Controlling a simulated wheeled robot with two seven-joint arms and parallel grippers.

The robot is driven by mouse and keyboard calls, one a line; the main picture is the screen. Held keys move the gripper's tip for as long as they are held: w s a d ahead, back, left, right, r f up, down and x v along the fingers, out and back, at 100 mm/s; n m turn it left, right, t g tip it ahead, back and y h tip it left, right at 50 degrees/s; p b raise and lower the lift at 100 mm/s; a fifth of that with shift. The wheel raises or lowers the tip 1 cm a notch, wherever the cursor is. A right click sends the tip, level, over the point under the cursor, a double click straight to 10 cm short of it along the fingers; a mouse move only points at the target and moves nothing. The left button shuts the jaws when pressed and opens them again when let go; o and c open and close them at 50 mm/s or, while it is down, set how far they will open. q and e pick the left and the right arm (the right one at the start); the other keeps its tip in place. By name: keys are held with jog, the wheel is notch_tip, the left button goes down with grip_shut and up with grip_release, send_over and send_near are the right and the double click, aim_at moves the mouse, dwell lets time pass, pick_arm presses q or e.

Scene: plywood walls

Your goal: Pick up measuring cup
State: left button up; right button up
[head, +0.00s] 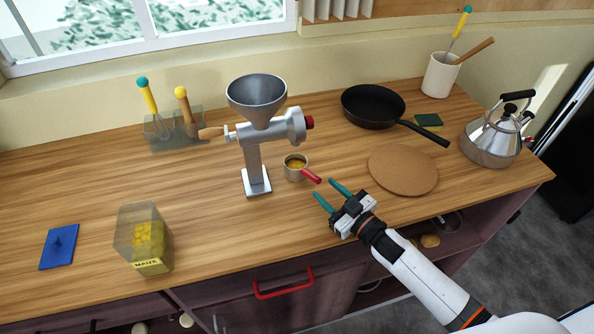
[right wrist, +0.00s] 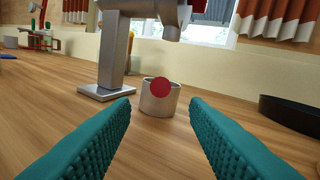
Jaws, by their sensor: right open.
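The measuring cup (head: 293,172) is a small metal cup with a red handle (head: 312,176) and yellow contents. It stands upright on the counter just right of the grinder's base. Its handle points toward my right gripper (head: 334,195), which is open and empty, low over the counter at the handle's end and not touching it as far as I can tell. In the right wrist view the cup (right wrist: 157,104) sits ahead between the two teal fingers, with the round red handle end facing me. My left gripper is not in view.
A metal grinder (head: 254,150) stands close left of the cup. A round cork mat (head: 403,170), a black pan (head: 373,105) and a kettle (head: 490,141) are to the right. A maize container (head: 152,266) and a blue lid (head: 58,247) lie left. The counter's front middle is clear.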

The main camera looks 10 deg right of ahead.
aim_at(309, 173)
jog(key=shift+w+a+r, duration=0.2)
jog(key=shift+w+a, duration=0.05)
jog(key=shift+w, duration=0.3)
jog(key=shift+p+x, duration=0.65)
jog(key=shift+x, duration=2.5)
jog(key=shift+a, duration=0.1)
grip_shut()
